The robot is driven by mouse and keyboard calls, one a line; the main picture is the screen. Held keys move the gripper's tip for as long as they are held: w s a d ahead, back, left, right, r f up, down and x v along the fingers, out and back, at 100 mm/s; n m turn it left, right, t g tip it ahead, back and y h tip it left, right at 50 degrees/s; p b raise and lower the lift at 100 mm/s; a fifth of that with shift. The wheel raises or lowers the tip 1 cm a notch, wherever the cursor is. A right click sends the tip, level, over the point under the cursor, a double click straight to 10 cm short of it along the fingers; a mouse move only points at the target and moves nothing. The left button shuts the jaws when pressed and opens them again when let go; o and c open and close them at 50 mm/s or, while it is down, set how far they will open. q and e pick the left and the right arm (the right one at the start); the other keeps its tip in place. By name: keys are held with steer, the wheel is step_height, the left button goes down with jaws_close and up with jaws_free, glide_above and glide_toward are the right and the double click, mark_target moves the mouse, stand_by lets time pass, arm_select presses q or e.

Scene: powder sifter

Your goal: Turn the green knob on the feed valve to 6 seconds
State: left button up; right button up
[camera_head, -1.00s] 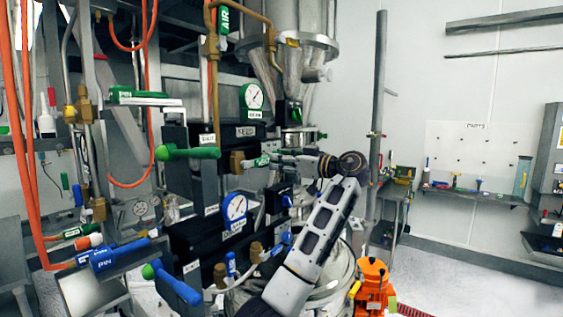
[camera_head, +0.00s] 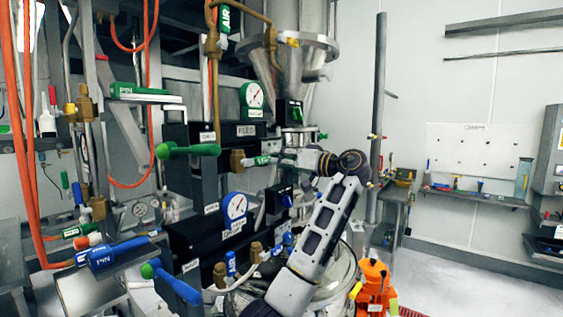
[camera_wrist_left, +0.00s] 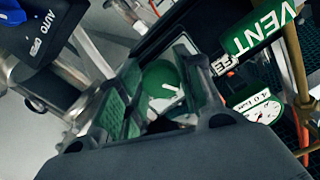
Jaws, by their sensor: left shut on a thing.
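The round green knob (camera_wrist_left: 157,77) with a white pointer mark shows in the left wrist view, between the two fingers of my left gripper (camera_wrist_left: 155,98). The gripper is shut on the knob. Any dial marks around it are hidden or too small to read. In the head view, my left gripper (camera_head: 284,158) reaches leftward from the wrist, beside the hopper's lower pipework. The knob cannot be made out there. A black box with a FEED label (camera_head: 246,130) is just above left. My right gripper is in neither view.
A green VENT tag (camera_wrist_left: 262,32) and a pressure gauge (camera_wrist_left: 258,108) lie close right of the fingers in the wrist view. A blue AUTO switch (camera_wrist_left: 38,25) is at upper left. Green-handled (camera_head: 188,150) and blue-handled (camera_head: 178,286) valves project at left in the head view.

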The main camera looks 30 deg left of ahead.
arm_select(q)
steer(key=shift+s+r+m+p, duration=0.1)
steer(key=shift+m+p, duration=0.2)
steer(key=shift+m, duration=2.05)
steer(key=shift+s+r+m+p, duration=0.1)
steer(key=shift+m+p, duration=0.2)
steer(key=shift+m, duration=2.05)
steer(key=o, duration=1)
steer(key=shift+w, duration=0.1)
steer(key=shift+s+d, duration=0.15)
steer(key=shift+d, duration=1.85)
steer(key=shift+s+d, duration=0.2)
steer(key=shift+d, duration=1.85)
steer(key=shift+s+d, duration=0.15)
steer(key=shift+d, duration=1.85)
steer(key=shift+f, duration=0.15)
